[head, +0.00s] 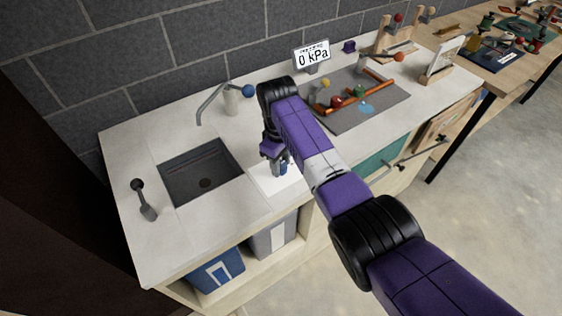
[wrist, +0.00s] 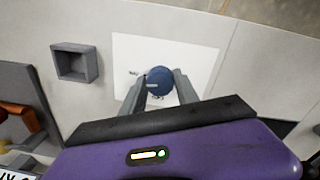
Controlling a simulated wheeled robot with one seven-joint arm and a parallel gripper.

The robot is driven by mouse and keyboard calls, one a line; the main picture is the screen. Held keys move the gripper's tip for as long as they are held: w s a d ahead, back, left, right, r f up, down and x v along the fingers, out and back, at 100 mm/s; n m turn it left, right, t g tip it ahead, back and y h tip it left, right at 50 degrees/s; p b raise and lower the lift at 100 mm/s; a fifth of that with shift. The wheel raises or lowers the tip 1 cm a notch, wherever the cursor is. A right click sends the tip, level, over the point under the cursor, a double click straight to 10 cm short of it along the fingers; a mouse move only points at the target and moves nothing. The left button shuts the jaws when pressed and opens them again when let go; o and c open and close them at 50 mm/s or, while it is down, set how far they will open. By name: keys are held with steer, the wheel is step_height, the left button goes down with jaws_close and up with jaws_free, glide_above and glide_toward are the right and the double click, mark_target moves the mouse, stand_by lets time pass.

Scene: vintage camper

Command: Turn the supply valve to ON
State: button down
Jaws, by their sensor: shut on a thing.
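The supply valve shows in the wrist view as a round blue knob (wrist: 158,80) on a white label plate (wrist: 200,58) lying flat on the counter. The knob has a pale mark at its left side. The small print on the plate is partly covered and too small to read. My gripper (wrist: 160,85) is shut on the knob, one finger on each side. In the head view my gripper (head: 276,163) points down over the white plate (head: 268,182), right of the sink; the arm and fingers hide most of the knob.
The sink (head: 201,172) lies left of my gripper, with a faucet (head: 210,102) behind it and a grey lever (head: 144,200) beyond. A grey mat (head: 385,115) with a copper pipe assembly lies to the right. A small square grey box (wrist: 76,62) stands near the plate.

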steer(key=shift+r+m, duration=0.1)
steer(key=shift+m, duration=0.9)
steer(key=c, duration=0.9)
jaws_free()
steer(key=shift+s+a+r+b, duration=0.1)
steer(key=shift+r+b, duration=0.15)
steer(key=shift+r, duration=1.7)
steer(key=shift+a+r+b, duration=0.1)
steer(key=shift+r+b, duration=0.15)
steer(key=shift+r, duration=1.65)
